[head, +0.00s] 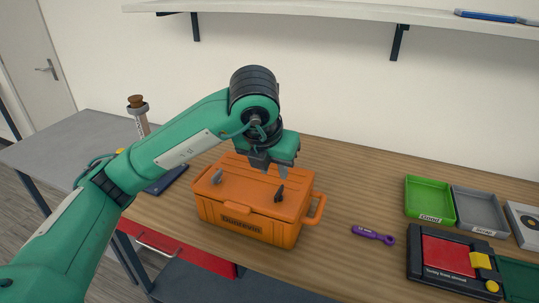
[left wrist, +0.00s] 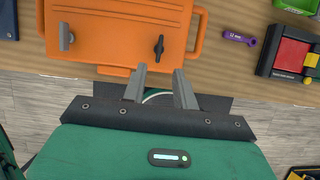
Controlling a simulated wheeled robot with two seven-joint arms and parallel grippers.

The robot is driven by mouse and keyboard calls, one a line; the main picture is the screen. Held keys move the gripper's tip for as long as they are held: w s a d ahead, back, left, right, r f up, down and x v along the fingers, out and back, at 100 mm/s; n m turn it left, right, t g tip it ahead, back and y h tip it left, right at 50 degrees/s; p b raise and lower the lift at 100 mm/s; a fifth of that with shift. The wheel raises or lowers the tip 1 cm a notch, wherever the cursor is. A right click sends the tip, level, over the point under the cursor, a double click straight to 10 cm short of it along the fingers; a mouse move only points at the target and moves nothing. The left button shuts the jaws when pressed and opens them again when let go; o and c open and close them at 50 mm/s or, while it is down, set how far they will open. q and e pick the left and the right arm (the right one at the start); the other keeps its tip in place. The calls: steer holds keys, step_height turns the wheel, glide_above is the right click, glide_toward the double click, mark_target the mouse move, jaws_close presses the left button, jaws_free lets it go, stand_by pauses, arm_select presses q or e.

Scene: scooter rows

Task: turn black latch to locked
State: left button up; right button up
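An orange case (head: 246,206) stands on the wooden table, with a side handle at its right. On its lid are a black latch (head: 280,194) and a grey latch (head: 217,177). In the left wrist view the black latch (left wrist: 159,47) points nearly along the case's depth, slightly slanted, and the grey latch (left wrist: 66,37) is at the left. My left gripper (head: 271,173) is above the lid, its fingers apart and empty. In the left wrist view its fingertips (left wrist: 158,70) are just below the black latch, apart from it. My right gripper is not in view.
A purple wrench (head: 373,235) lies right of the case. A green tray (head: 429,199), a grey tray (head: 481,212) and a black-and-red box (head: 447,262) are farther right. A shelf (head: 350,12) hangs above. The table behind the case is clear.

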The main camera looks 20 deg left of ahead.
arm_select(q)
steer(key=shift+v, duration=2.35)
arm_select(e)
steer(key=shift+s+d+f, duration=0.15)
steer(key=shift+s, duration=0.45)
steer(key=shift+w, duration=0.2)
arm_select(q)
steer(key=shift+s, duration=0.1)
